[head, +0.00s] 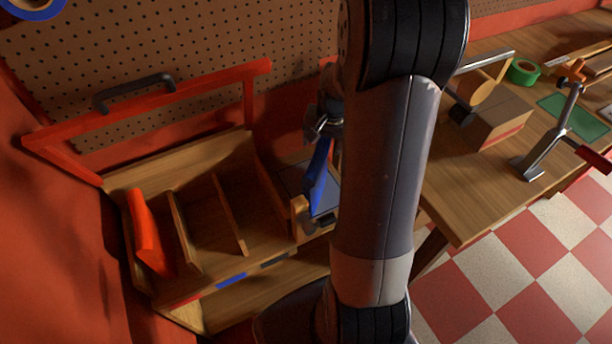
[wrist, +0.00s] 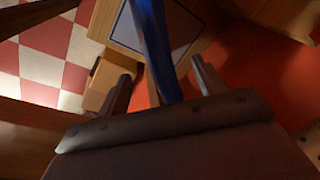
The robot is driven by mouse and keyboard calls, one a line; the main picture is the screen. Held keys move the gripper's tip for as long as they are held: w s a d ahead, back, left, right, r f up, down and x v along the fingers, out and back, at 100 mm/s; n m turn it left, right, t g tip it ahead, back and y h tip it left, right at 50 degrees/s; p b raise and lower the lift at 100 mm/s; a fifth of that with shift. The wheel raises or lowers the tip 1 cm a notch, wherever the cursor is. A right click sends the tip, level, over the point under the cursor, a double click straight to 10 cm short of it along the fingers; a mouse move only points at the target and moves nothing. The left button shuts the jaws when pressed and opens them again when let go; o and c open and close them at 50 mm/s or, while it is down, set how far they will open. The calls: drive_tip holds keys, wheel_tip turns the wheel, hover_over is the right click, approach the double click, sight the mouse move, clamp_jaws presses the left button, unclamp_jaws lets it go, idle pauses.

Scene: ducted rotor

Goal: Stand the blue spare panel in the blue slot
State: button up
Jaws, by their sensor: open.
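The blue spare panel (head: 319,178) stands on edge, slightly tilted, right of the slotted wooden rack (head: 205,275). In the wrist view the panel (wrist: 153,45) runs between the two fingers of my gripper (wrist: 160,78). The fingers are open, with a gap on both sides of it. In the head view my gripper (head: 323,125) is at the panel's upper end, partly hidden by my arm. A blue mark (head: 231,280) on the rack's front edge lies before the middle slot, which looks empty. An orange panel (head: 148,232) leans in the left slot.
A wooden block (head: 299,214) stands beside the blue panel, near a pale outlined square (head: 292,178). A red rail with a dark handle (head: 134,92) crosses behind the rack. A bench with a box (head: 497,120) and a metal stand (head: 551,135) is at right.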

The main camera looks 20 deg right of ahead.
sight(317, 161)
drive_tip(key=f, duration=0.3)
drive_tip(key=w+f, duration=0.1)
drive_tip(key=f, duration=0.5)
drive_tip(key=shift+w+a+f, duration=0.2)
drive_tip(key=shift+w, duration=0.15)
clamp_jaws()
idle(0.4)
